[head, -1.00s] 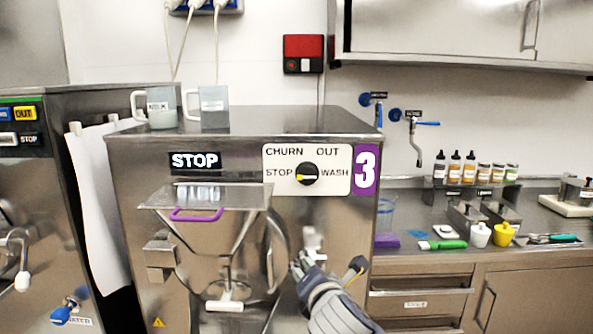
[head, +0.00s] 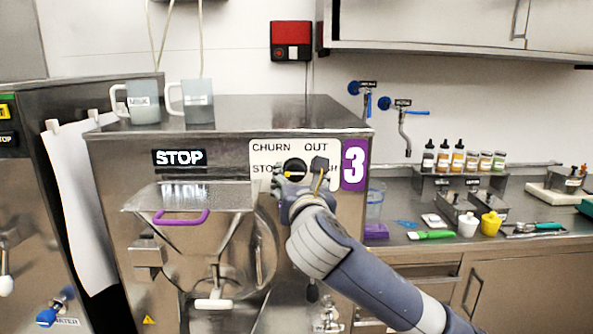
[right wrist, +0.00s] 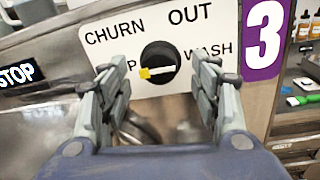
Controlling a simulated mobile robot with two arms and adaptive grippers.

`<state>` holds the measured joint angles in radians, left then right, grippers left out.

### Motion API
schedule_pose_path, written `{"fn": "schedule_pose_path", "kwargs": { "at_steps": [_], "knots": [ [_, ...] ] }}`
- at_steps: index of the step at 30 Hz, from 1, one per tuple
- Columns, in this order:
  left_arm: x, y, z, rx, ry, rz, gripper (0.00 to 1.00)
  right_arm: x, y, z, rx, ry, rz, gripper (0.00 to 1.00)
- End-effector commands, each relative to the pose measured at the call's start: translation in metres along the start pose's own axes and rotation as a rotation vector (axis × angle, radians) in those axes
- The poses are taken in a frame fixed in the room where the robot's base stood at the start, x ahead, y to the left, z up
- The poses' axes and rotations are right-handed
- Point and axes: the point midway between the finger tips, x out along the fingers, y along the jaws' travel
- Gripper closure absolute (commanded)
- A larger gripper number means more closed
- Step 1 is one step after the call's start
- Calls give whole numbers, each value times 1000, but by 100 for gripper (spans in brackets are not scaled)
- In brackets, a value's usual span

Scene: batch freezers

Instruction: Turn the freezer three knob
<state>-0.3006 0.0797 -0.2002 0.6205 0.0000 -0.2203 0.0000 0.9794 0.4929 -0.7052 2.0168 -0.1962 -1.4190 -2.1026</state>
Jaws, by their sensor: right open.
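The freezer three knob (right wrist: 159,60) is round and black with a white pointer bar and a yellow tip. It sits on a white label plate marked CHURN, OUT, STOP and WASH, beside a purple 3 sign (head: 354,165). In the right wrist view the yellow tip points left, to the STOP side. My right gripper (right wrist: 160,92) is open, with one finger on each side of the knob's lower part in that view; I cannot tell if they touch it. In the head view my right gripper (head: 299,180) partly covers the knob (head: 295,168). My left gripper is not in view.
Two mugs (head: 197,100) stand on top of the freezer. A hopper with a purple handle (head: 181,218) juts out below the STOP sign. The counter at right holds bottles (head: 443,157), cups and a green-handled tool (head: 431,235). Free air lies in front of the panel.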

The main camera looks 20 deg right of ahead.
Motion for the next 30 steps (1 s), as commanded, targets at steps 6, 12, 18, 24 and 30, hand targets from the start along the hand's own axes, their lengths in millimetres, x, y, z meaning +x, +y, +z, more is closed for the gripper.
{"fn": "schedule_pose_path", "kwargs": {
  "at_steps": [6,12,18,24,30],
  "knots": [
    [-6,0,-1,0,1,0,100,24,0,1,1,1,-1,43],
    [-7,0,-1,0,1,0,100,31,0,0,1,0,0,43],
    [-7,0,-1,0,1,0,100,31,0,0,1,0,0,43],
    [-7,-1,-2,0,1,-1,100,31,0,0,1,0,0,83],
    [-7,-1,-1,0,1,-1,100,31,0,0,1,0,1,87]
  ]
}}
